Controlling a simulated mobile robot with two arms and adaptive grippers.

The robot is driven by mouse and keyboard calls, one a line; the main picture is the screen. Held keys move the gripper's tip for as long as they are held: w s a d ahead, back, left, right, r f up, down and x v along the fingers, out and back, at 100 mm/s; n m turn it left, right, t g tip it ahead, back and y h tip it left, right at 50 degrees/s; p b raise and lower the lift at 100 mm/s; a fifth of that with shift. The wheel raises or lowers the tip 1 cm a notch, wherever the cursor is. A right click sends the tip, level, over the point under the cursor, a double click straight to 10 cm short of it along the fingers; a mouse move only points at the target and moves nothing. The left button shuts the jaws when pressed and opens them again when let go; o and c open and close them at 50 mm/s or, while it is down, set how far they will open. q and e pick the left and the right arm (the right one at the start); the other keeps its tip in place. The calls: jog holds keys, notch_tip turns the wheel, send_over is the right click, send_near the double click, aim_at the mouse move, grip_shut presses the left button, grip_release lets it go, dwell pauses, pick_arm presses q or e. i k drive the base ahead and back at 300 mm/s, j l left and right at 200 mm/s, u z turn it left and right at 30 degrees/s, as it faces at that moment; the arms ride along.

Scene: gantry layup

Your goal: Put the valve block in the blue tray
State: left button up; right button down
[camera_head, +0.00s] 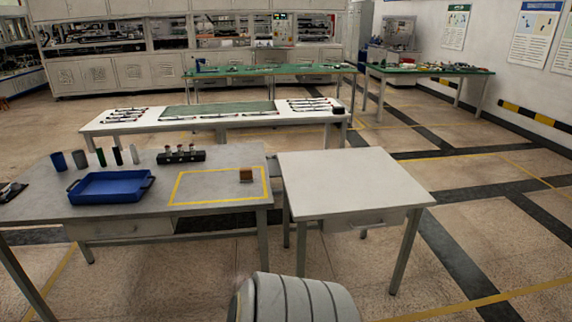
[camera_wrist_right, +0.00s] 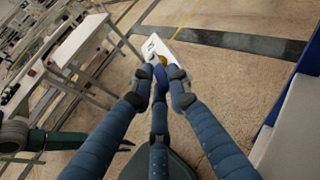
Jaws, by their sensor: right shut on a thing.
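The blue tray (camera_head: 110,201) lies on the left part of the grey table and looks empty. In the right wrist view my right gripper (camera_wrist_right: 165,78) is shut on a pale block with a brass-coloured part, which looks like the valve block (camera_wrist_right: 154,46). Its fingers hide part of the block. Only bare floor shows directly beneath the gripper there. The head view does not show the right gripper or the held block.
On the grey table (camera_head: 225,205), a small brown block (camera_head: 246,175) sits inside a yellow outline. A bare white table (camera_head: 345,182) stands to the right, close to the grey one.

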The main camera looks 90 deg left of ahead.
aim_at(119, 184)
jog(key=k+j+u, duration=0.1)
jog(key=j+u, duration=0.15)
jog(key=u, duration=0.25)
jog(key=j+u, duration=0.25)
jog(key=u, duration=0.2)
jog(key=j+u, duration=0.3)
jog(key=u, duration=0.2)
jog(key=j+u, duration=0.25)
jog(key=u, duration=0.25)
jog(key=i+j+u, duration=0.1)
jog(key=j+u, duration=0.15)
jog(key=u, duration=0.25)
